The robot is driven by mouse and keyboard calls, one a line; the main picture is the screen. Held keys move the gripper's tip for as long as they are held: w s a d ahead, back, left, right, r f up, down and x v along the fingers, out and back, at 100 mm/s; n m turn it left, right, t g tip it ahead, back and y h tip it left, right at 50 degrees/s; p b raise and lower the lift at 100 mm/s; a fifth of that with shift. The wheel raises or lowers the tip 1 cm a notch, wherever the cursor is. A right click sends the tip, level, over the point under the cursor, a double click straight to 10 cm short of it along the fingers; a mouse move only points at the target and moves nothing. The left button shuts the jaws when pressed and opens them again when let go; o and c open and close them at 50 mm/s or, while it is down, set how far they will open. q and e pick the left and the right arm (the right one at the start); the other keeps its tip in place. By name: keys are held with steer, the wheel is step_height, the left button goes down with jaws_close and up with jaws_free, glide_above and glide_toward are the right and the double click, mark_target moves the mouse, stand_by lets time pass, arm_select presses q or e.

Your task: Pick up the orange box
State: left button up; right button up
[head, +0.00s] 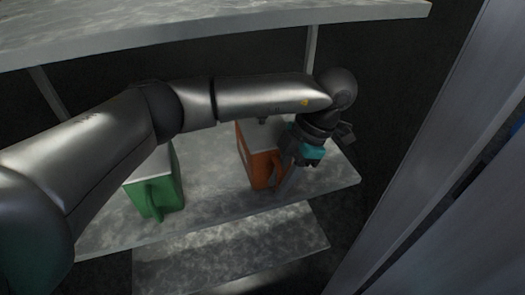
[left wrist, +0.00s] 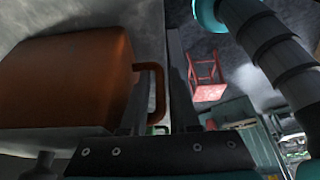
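The orange box (head: 256,150) stands upright on the grey shelf board, with a loop handle on its near right side. My left gripper (head: 284,172) reaches down from above right, with its fingers beside that handle. In the left wrist view, the orange box (left wrist: 65,80) fills the left side. Its handle (left wrist: 157,92) lies between the two fingers of the left gripper (left wrist: 158,105). The fingers stand apart, with a small gap around the handle bar; I cannot tell whether either touches it. My right gripper is not in view.
A green box (head: 158,188) with a handle stands on the same shelf (head: 215,190) to the left, under my arm. An upper shelf board (head: 200,22) hangs above. The left wrist view shows a red stool-like frame (left wrist: 205,76) on the floor beyond.

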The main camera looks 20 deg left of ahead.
arm_select(q)
steer(key=shift+c, duration=0.3)
jaws_close()
stand_by(0.9)
steer(key=shift+w+r, duration=0.1)
steer(key=shift+r, duration=0.05)
